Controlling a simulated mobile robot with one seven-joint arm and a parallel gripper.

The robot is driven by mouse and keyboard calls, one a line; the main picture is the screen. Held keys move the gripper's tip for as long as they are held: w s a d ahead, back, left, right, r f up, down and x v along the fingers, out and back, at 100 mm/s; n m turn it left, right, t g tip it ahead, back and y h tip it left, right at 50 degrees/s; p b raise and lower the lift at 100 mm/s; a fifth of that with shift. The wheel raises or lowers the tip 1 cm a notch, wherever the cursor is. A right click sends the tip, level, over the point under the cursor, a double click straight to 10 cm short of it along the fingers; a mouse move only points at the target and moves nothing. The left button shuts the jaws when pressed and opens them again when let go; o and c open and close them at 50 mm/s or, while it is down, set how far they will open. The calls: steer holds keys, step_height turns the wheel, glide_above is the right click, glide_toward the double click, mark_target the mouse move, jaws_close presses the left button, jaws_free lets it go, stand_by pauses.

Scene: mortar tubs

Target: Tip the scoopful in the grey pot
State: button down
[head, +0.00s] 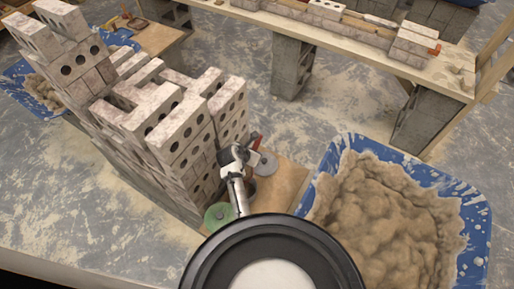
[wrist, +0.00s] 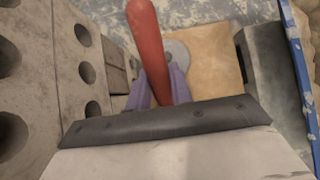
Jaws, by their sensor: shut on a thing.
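In the wrist view a red handle (wrist: 148,45) stands between the purple fingers of my gripper (wrist: 160,88), which are shut on it. The scoop end and any load on it are hidden. In the head view my gripper (head: 244,153) is beside the brick stack, with a little of the red handle (head: 257,141) showing. A round grey thing (head: 266,164), perhaps the grey pot, is on the tan board just right of my gripper. It also shows in the wrist view (wrist: 178,50), partly behind the handle. I cannot see inside it.
The tall stack of holed bricks (head: 190,125) rises close on the left. A round green thing (head: 220,215) is nearer the camera on the tan board (head: 287,180). A blue tub (head: 478,215) heaped with mortar is at right. A plank table (head: 330,30) stands behind.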

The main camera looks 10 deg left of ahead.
steer(key=s+t+b, duration=0.1)
steer(key=s+a+t+h+b, duration=0.1)
steer(key=s, duration=0.1)
steer(key=shift+a+r, duration=0.1)
steer(key=shift+a, duration=0.05)
steer(key=shift+s+a+r+t+h+b, duration=0.2)
steer(key=shift+s+r+t+b, duration=0.15)
steer(key=shift+t+b, duration=0.2)
steer(key=shift+s+a+r+t+h+b, duration=0.1)
steer(key=shift+s+r+t+h+b, duration=0.1)
steer(key=shift+s+t+b, duration=0.35)
steer(key=shift+w+r, duration=0.1)
steer(key=shift+r, duration=0.05)
steer(key=shift+a, duration=0.1)
